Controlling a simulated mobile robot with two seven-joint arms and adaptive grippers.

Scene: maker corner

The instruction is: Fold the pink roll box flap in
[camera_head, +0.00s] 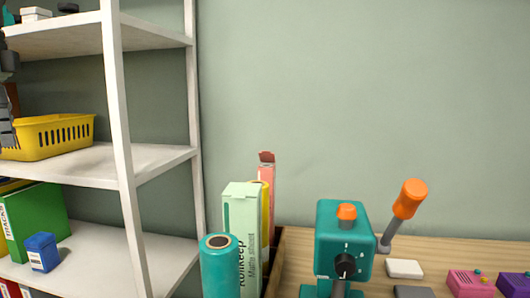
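The pink roll box (267,183) stands upright at the back of a group of tall rolls and boxes beside the shelf. Its darker reddish flap (266,157) sticks up at the top end. The lower part of the box is hidden behind a yellow box and a pale green box. At the far left edge, dark grey parts of what looks like my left gripper (6,125) show in front of the shelf, far from the pink box. They are cut off, so its opening cannot be seen. My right gripper is not in view.
The pale green box (241,235), yellow box (265,215) and teal roll (220,268) stand close in front of the pink box. A white shelf (117,110) with a yellow basket (50,138) is left.

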